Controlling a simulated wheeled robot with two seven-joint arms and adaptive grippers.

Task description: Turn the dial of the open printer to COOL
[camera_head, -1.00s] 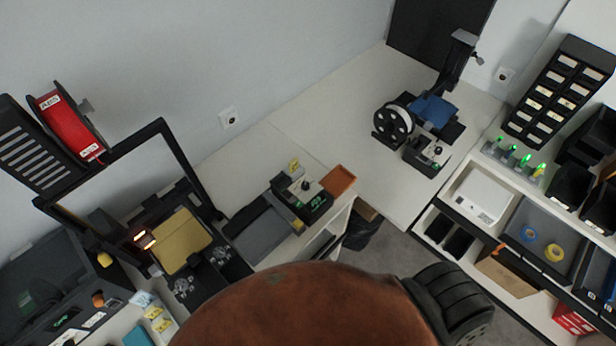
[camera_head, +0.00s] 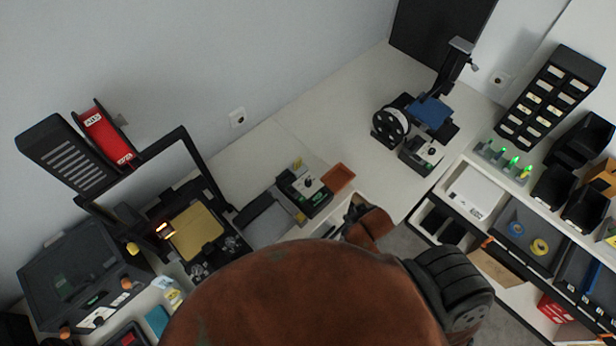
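An open-frame printer with a black frame (camera_head: 184,145) and a gold bed (camera_head: 196,234) stands at the left, with an orange glow beside the bed. A control box (camera_head: 300,197) with a pale round dial (camera_head: 310,182) sits to its right. A smaller open printer with a blue bed (camera_head: 430,112) stands at the back, with its own dial box (camera_head: 420,154). The dial markings are too small to read. Neither gripper shows. Large brown and black parts of my own body fill the bottom middle.
A dark enclosed printer (camera_head: 85,280) stands at lower left. A red ABS spool (camera_head: 105,138) hangs above the gold bed. An orange tray (camera_head: 340,178) lies right of the control box. Shelves with bins (camera_head: 555,187) stand at right.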

